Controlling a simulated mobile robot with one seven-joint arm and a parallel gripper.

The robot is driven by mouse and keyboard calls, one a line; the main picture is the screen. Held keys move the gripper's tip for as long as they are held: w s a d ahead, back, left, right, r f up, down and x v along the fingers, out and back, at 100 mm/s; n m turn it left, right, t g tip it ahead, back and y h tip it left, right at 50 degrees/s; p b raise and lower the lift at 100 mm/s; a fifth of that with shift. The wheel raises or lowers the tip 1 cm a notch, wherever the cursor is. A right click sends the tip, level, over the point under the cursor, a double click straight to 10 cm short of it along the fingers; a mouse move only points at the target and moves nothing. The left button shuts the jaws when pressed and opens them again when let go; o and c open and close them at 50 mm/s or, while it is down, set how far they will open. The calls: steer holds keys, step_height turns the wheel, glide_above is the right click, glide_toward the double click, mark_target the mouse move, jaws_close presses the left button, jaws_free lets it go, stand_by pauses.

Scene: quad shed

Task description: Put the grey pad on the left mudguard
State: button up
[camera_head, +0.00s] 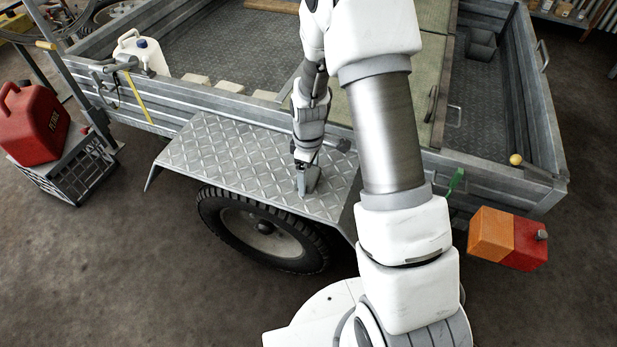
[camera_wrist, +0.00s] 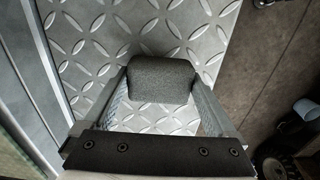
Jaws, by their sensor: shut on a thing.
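The grey pad (camera_wrist: 161,80) is a small, dark grey block with rounded edges. In the wrist view it sits between the two fingers of my gripper (camera_wrist: 160,92), which is shut on it. In the head view my gripper (camera_head: 304,184) points down at the right part of the left mudguard (camera_head: 225,165), a flat silver tread-plate top over the wheel. The pad is mostly hidden by the gripper there. The mudguard also fills much of the wrist view (camera_wrist: 95,40) behind the pad. I cannot tell whether the pad touches the plate.
The trailer's side wall (camera_head: 180,112) runs just behind the mudguard. The black tyre (camera_head: 262,235) is below. A red petrol can (camera_head: 32,122) stands on a crate (camera_head: 75,172) at the left. An orange and red lamp (camera_head: 508,240) is at the right. The mudguard's left part is clear.

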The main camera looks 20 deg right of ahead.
steer(key=shift+f, duration=0.35)
steer(key=o, duration=1)
steer(key=shift+c, duration=0.2)
step_height(320, 180, up, 12)
steer(key=p, duration=0.4)
step_height(320, 180, up, 9)
steer(key=m+t, duration=0.1)
steer(key=m, duration=0.1)
glide_above(308, 174)
steer(key=s, duration=0.3)
steer(key=s+r+m+t, duration=0.4)
steer(key=s+r+m, duration=0.4)
steer(key=s+r, duration=0.7)
steer(key=shift+s+d+m+t, duration=0.15)
steer(key=shift+s+m+t, duration=0.2)
steer(key=shift+s, duration=0.9)
steer(key=shift+r, duration=0.1)
